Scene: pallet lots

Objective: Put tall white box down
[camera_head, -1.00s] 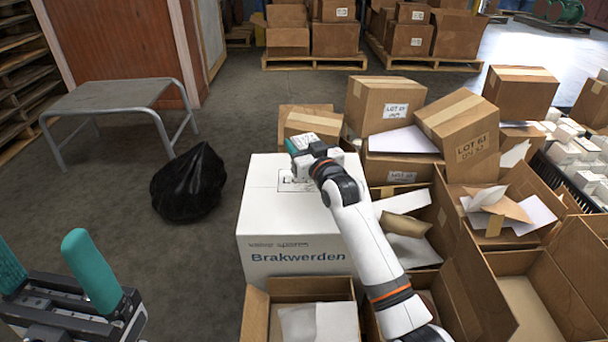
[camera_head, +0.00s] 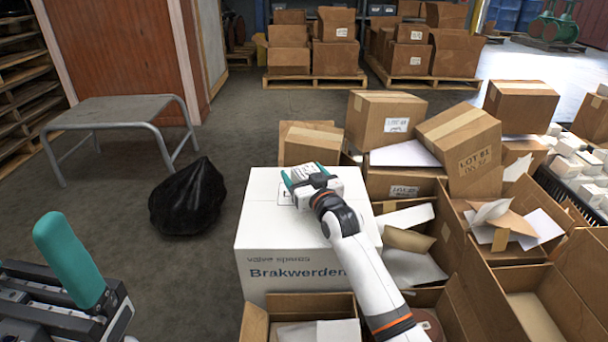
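My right forearm hides part of the carton's top and front. My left gripper (camera_head: 68,262) is at the lower left, away from the boxes. One teal finger shows clearly, with nothing against it; the other is outside the picture.
Open brown cartons (camera_head: 312,308) stand in front of and right of the white carton. Stacked lot boxes (camera_head: 386,117) stand behind it. A black bag (camera_head: 188,197) and a grey table (camera_head: 115,110) are at left. A crate of small white boxes (camera_head: 575,165) is at far right.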

